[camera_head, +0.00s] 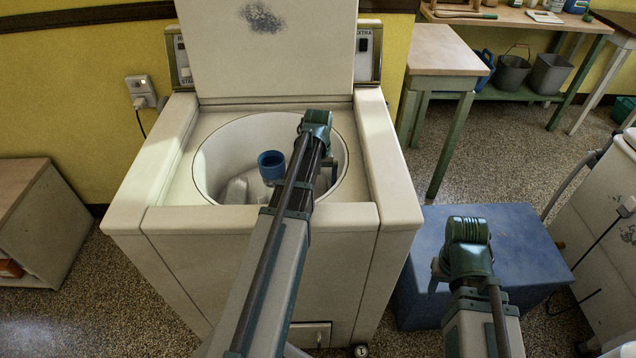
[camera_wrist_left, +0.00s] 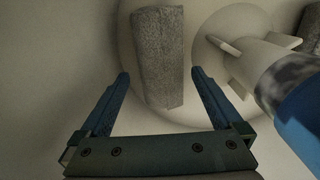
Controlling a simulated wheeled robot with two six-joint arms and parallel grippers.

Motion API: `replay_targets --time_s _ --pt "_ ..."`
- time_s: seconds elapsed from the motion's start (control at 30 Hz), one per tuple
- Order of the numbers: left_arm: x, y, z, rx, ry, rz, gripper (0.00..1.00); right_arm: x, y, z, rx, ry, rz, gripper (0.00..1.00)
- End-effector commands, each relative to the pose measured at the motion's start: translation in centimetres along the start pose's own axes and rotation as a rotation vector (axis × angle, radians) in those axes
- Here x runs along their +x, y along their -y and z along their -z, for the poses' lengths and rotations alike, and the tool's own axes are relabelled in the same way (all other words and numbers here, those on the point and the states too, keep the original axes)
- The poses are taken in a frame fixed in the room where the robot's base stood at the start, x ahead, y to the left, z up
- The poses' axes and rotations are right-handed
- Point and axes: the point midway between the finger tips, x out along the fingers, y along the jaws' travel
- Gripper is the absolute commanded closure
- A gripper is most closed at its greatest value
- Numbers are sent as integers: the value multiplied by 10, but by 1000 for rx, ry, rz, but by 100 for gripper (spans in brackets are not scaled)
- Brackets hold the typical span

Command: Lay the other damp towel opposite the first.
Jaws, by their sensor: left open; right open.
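A grey damp towel (camera_wrist_left: 158,58), folded into a block, lies on the tub floor in the left wrist view. My left gripper (camera_wrist_left: 160,76) is open, its fingertips on either side of the towel's near part, not closed on it. A second dark grey piece (camera_wrist_left: 311,28), perhaps the other towel, is cut off at the right edge beyond the agitator (camera_wrist_left: 255,68). In the head view my left gripper (camera_head: 332,170) reaches into the right side of the washer tub (camera_head: 222,150); no towel can be made out there. My right gripper (camera_head: 438,274) is open, outside the washer.
The agitator's blue cap (camera_head: 272,161) stands up mid-tub, left of my left arm. The raised lid (camera_head: 270,50) is behind. A blue box (camera_head: 520,250) lies beside my right arm, and a wooden side table (camera_head: 445,50) stands back right.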

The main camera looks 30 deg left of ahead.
Motion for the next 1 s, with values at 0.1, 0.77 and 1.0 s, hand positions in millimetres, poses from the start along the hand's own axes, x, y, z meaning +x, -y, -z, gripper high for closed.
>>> replay_targets --time_s 0.1,0.77,1.0 --pt "-3 0 0 0 0 0 0 -3 0 0 0 0 0 50" --pt "-83 0 0 0 0 0 0 -83 -8 -5 1 0 0 50" --pt "-119 0 0 0 0 0 0 -119 -11 -7 1 0 0 50"
